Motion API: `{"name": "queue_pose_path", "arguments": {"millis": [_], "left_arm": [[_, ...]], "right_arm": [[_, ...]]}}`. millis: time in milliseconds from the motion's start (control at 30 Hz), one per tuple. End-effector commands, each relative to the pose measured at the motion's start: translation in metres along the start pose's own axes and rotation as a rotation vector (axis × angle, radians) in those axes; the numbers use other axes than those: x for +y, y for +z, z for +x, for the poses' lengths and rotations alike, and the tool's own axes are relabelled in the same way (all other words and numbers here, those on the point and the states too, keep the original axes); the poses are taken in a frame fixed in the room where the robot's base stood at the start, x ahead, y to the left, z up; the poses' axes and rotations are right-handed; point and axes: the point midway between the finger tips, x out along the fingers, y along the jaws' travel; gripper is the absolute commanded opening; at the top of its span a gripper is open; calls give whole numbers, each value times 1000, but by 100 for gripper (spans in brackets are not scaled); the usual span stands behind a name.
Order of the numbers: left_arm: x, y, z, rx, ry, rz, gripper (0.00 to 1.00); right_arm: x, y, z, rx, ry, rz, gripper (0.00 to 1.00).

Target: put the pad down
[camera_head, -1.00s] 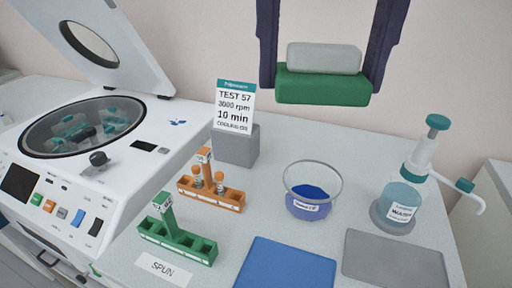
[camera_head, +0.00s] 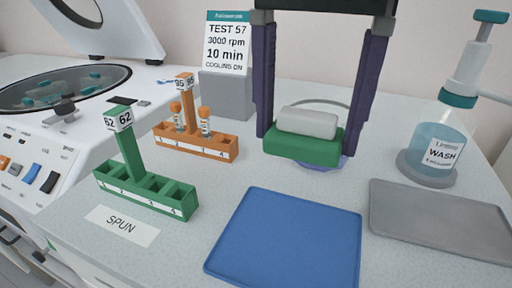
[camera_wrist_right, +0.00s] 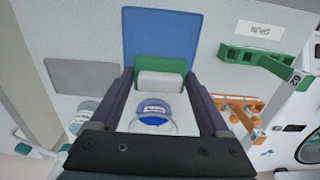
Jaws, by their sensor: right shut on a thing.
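The pad (camera_head: 304,147), a green block with a light grey layer on top, is held level between the two dark purple fingers of my right gripper (camera_head: 308,138). The gripper is shut on its two ends. In the right wrist view the pad (camera_wrist_right: 161,84) sits between the fingertips, with the blue mat (camera_wrist_right: 161,35) beyond it. In the head view the pad is in the air behind the far edge of the blue mat (camera_head: 287,235), in front of the bowl (camera_head: 345,163), which it mostly hides. My left gripper is not in view.
A grey mat (camera_head: 440,215) lies right of the blue one, with a wash bottle (camera_head: 438,150) behind it. A green rack (camera_head: 145,188), an orange rack (camera_head: 195,142), a SPUN label (camera_head: 122,226) and a sign (camera_head: 228,45) stand left. An open centrifuge (camera_head: 75,125) is far left.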

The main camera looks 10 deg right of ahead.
Motion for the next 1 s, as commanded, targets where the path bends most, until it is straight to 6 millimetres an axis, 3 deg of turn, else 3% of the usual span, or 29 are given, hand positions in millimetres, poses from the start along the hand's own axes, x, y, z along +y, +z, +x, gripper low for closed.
{"name": "queue_pose_path", "arguments": {"millis": [100,300,567,800,1000], "left_arm": [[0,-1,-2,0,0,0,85],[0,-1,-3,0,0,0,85],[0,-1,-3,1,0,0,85],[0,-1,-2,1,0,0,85],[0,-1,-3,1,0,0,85]], "right_arm": [[1,1,36,-6,5,2,19],[1,1,82,-2,2,0,19],[0,0,105,-2,0,0,19],[0,1,139,-1,1,-1,19],[0,0,140,1,-1,-1,19]]}}
